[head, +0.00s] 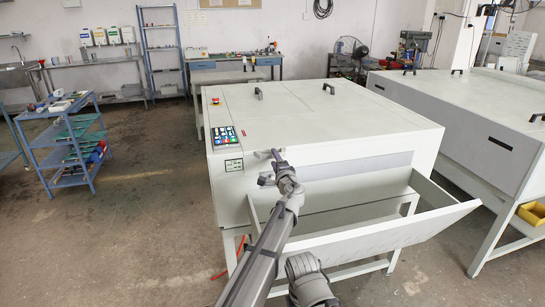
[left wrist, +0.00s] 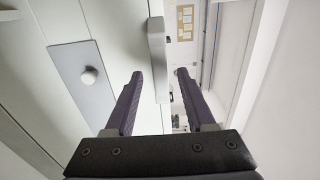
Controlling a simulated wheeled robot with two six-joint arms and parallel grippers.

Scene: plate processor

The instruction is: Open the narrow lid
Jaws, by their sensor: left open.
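The white plate processor (head: 350,120) stands mid-view in the head view, with a flat top divided by faint seams. Two dark handles stand on its top, a left one (head: 258,93) and a right one (head: 328,88). I cannot tell for certain which section is the narrow lid. My left gripper (head: 270,166) is in front of the processor's front face, right of the control panel (head: 225,136). In the left wrist view its dark fingers (left wrist: 160,75) are apart and empty. A pale bar (left wrist: 158,45), like a handle, shows between the fingertips; its distance is unclear. My right gripper is not visible.
A white tray (head: 400,230) slopes out from the processor's front, right of my left arm. A second white machine (head: 470,120) stands at the right. A blue shelf cart (head: 70,145) stands at the left, with open floor (head: 150,200) between.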

